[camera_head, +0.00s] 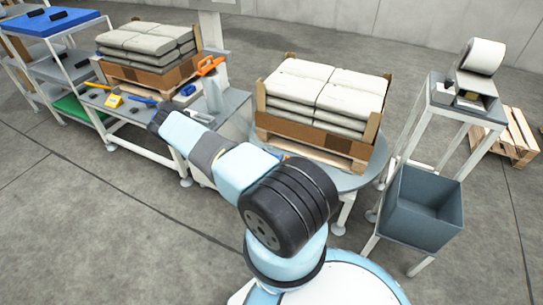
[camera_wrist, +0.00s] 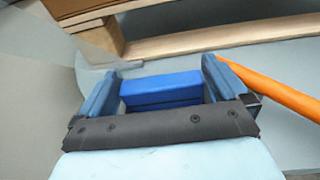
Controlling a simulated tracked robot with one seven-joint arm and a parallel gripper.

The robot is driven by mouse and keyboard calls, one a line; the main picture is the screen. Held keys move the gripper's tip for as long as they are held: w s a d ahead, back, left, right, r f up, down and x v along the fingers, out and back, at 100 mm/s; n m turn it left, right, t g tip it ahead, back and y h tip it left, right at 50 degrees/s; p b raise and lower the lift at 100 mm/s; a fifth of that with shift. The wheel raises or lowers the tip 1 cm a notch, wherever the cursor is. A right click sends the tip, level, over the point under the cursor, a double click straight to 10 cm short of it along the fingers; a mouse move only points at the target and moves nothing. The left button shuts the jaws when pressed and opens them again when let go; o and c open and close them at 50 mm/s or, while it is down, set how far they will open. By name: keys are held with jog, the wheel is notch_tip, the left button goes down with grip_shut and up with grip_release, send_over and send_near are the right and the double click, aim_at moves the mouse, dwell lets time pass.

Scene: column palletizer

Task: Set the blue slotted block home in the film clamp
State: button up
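The blue slotted block (camera_wrist: 161,88) shows in the wrist view between the two blue-grey fingers of my gripper (camera_wrist: 161,75). It spans the gap and appears to touch both fingers, so my gripper looks shut on it. Dark lines run across the block's near face; its lower part is hidden by the dark gripper body. An orange bar (camera_wrist: 275,92) runs slantwise just right of the right finger. I cannot tell whether it belongs to the film clamp, which I cannot identify surely in either view. In the head view I cannot make out the fingers or the block.
Wooden pallet boards (camera_wrist: 195,44) lie beyond my fingers. In the head view, a sack-loaded pallet (camera_head: 318,133) stands on a round table at centre. A workbench (camera_head: 135,124) with tools stands left. A grey bin (camera_head: 424,212) and a tall stand (camera_head: 440,97) are right.

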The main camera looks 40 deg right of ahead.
jog(key=v, duration=1.2)
jog(key=w+a+r+m+g+h, duration=0.1)
jog(key=w+a+r+m+g, duration=0.2)
jog(key=r, duration=0.7)
jog(key=w+r+m+g, duration=0.2)
jog(key=r+m, duration=0.4)
jog(key=r, duration=0.3)
jog(key=s+a+r+m+g+y, duration=0.2)
jog(key=a+r+m, duration=0.15)
jog(key=r, duration=0.65)
jog(key=s+a+r+m+g+y, duration=0.15)
jog(key=r+m, duration=0.25)
jog(key=r, duration=0.6)
jog(key=s+a+r+m+t+y, duration=0.3)
jog(key=s+a+r+y, duration=0.3)
jog(key=s+a+r, duration=0.4)
jog(key=s+a+r+m+t+y, duration=0.3)
jog(key=s+a+r, duration=0.7)
jog(key=r, duration=0.8)
jog(key=s+t+y, duration=0.2)
jog(key=y, duration=0.1)
jog(key=shift+s+a+r, duration=0.2)
jog(key=shift+s, duration=0.2)
jog(key=shift+c, duration=0.3)
